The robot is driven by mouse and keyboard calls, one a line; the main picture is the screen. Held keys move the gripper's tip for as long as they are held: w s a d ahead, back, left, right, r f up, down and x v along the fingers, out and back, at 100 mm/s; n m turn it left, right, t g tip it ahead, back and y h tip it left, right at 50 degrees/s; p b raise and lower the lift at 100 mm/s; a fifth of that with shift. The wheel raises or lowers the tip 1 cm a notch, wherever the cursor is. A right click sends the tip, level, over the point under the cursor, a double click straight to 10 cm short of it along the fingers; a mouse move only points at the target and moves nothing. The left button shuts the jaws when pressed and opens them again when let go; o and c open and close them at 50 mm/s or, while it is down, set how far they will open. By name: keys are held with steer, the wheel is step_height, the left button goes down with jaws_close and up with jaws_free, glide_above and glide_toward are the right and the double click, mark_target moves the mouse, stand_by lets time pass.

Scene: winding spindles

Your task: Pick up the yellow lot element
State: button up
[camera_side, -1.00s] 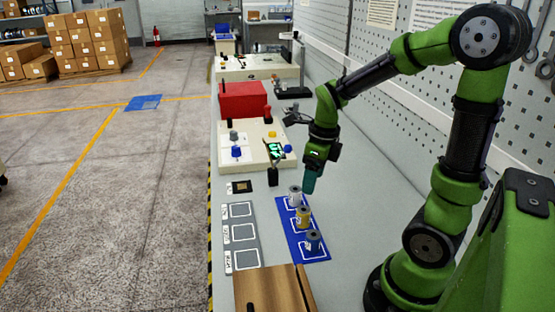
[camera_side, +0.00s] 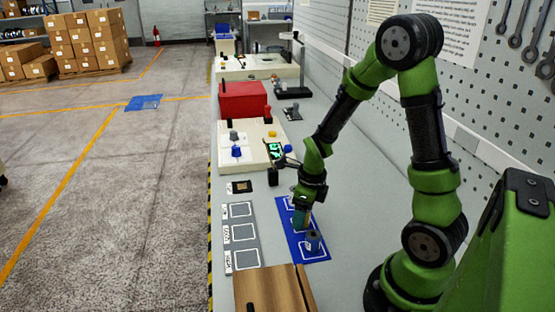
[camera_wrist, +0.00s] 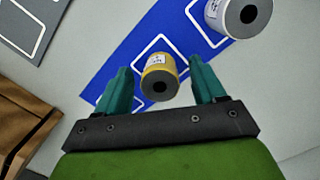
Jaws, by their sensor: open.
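The yellow spindle (camera_wrist: 158,73) stands on the blue mat (camera_wrist: 185,40), seen from above in the wrist view. It sits between the two teal fingers of my gripper (camera_wrist: 160,90), which are open with a gap on both sides. In the side view my gripper (camera_side: 302,220) is low over the blue mat (camera_side: 319,253) and hides most or all of the yellow spindle. A white spindle (camera_wrist: 238,14) stands on the mat at the upper right of the wrist view.
A grey board (camera_side: 259,237) with outlined squares lies left of the mat. A wooden box (camera_side: 270,290) stands at the front. A white control panel (camera_side: 258,154) and a red box (camera_side: 243,98) stand farther back. The bench right of the mat is clear.

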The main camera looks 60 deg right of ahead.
steer(key=c, duration=1.1)
steer(key=shift+r, duration=0.1)
steer(key=shift+c, duration=0.2)
